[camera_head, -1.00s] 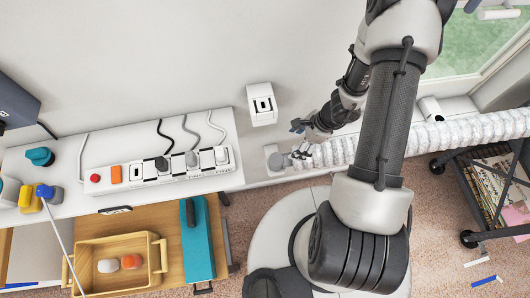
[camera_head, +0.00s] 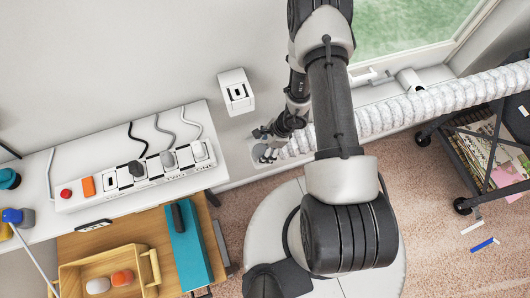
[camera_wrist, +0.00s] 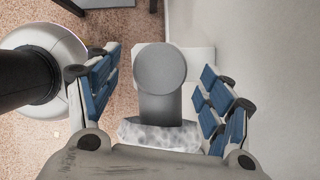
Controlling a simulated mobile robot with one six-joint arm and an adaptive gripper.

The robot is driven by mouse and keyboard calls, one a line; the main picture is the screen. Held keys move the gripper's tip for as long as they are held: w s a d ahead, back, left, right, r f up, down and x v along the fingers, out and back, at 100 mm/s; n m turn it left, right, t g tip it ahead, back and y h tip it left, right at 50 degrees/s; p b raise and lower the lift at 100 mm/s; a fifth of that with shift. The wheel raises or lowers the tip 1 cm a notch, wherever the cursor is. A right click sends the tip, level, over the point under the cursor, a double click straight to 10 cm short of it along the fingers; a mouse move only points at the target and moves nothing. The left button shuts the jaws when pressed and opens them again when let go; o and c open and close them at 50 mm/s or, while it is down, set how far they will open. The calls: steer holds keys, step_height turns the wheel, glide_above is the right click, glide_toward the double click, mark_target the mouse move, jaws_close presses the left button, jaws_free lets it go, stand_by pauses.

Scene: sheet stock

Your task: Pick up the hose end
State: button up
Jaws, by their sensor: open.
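The silvery white ribbed hose (camera_head: 400,113) runs along the wall under the window in the head view. Its grey round hose end (camera_wrist: 160,68) is in the middle of the wrist view, with a short grey neck and a bit of crinkled hose (camera_wrist: 158,134) below it. My gripper (camera_wrist: 160,85) is open, with blue-padded fingers on both sides of the hose end and gaps on each side. In the head view my gripper (camera_head: 267,143) is at the left end of the hose, and my arm hides part of the hose.
A white shelf with a power strip (camera_head: 150,175) is on the left. A wall socket (camera_head: 236,92) is above my gripper. A wooden tray (camera_head: 68,277) is at lower left. A black cart (camera_head: 480,150) with magazines is at right. Carpet between is mostly clear.

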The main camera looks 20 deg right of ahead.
mark_target(262, 150)
steer(key=x, duration=0.3)
steer(key=shift+b, duration=0.3)
steer(key=shift+c, duration=0.4)
steer(key=c, duration=1.1)
steer(key=shift+r, duration=0.1)
